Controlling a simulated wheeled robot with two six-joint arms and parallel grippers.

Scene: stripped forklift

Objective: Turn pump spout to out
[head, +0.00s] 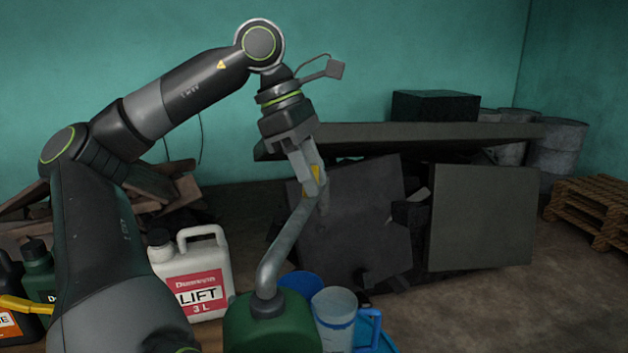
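The pump spout (289,243) is a grey bent pipe rising from the dark cap of a green container (262,325) at the bottom of the head view. It bends near its base and slopes up to the right. My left gripper (317,192) comes down from above, and its fingers close around the upper end of the spout. The fingers hide the spout's tip. A small yellow patch shows between the fingers. My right gripper is not in view.
A white LIFT jug (197,279) stands left of the green container, behind my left arm. A blue cup (301,284), a clear measuring jug (335,314) and a blue-handled thing (373,332) stand right.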

